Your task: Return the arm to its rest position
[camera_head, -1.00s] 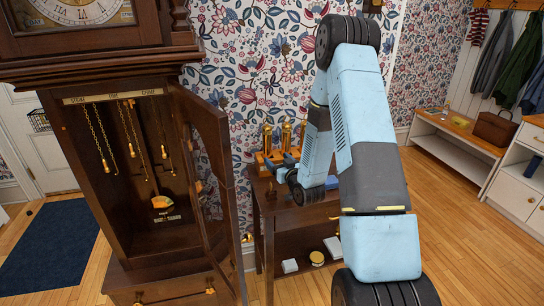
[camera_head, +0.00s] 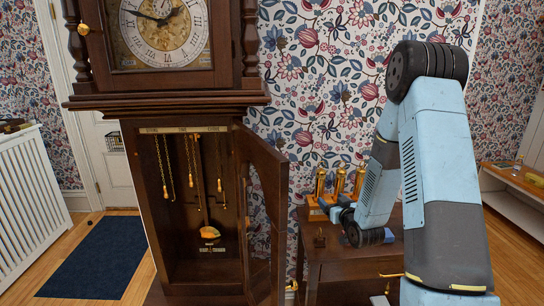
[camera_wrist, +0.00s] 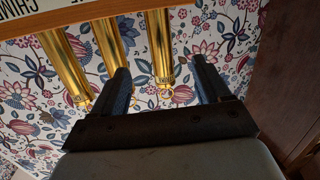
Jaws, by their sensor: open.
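My arm (camera_head: 440,170) reaches up from the lower right of the head view and bends down to the side table. My gripper (camera_wrist: 163,82) shows in the wrist view with its two dark fingers apart. Nothing is held between them. In that view the end of one brass cylinder (camera_wrist: 159,45) shows between the fingers, beyond them. In the head view my gripper (camera_head: 338,212) is small and partly hidden by my wrist, close to the rack of brass cylinders (camera_head: 340,180) on the table.
The dark side table (camera_head: 345,255) stands right of the tall clock (camera_head: 165,100), against the wallpaper. The clock's case door (camera_head: 265,185) stands open toward the table. A low bench (camera_head: 515,185) is at far right. A blue rug (camera_head: 95,258) lies left of the clock.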

